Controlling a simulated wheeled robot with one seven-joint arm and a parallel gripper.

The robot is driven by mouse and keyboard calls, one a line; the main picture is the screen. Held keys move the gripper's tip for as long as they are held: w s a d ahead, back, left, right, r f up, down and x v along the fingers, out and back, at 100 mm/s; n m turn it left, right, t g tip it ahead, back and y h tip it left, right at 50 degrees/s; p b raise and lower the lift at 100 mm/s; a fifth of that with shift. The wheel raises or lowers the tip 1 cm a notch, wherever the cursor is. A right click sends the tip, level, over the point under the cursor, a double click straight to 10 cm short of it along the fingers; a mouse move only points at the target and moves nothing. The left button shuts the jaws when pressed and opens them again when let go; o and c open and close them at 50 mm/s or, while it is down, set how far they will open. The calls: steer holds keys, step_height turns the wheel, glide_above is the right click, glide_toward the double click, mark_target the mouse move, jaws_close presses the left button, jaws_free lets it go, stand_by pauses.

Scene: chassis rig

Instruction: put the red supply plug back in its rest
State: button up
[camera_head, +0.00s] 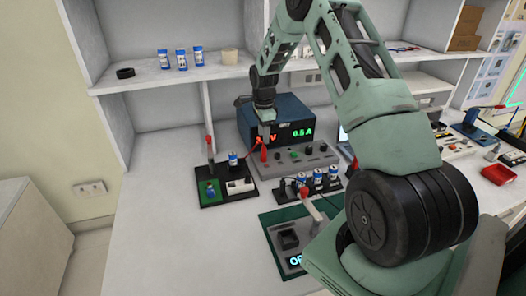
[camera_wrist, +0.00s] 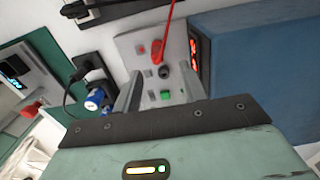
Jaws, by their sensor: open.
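The red supply plug (camera_head: 264,153) stands at the left end of the grey control panel (camera_head: 325,160), in front of the blue power supply (camera_head: 252,125). In the wrist view the plug (camera_wrist: 157,48) shows just beyond my fingertips, with a red cable rising from it. My gripper (camera_head: 266,139) is directly above the plug in the head view. In the wrist view my gripper (camera_wrist: 160,78) has its fingers apart with nothing between them. I cannot tell which fitting is the plug's rest.
A black and green board (camera_head: 207,195) with a red-knobbed lever stands left of the panel. A green-based unit (camera_head: 275,218) with another lever is nearer. The table at left is clear.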

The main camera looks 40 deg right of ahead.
mark_target(264, 147)
steer(key=shift+s+a+f+p, duration=0.1)
steer(key=shift+f+p, duration=0.45)
steer(key=shift+f, duration=1.3)
steer(key=shift+s+f+p, duration=0.1)
steer(key=shift+f+p, duration=0.4)
steer(key=shift+f, duration=1.35)
jaws_close()
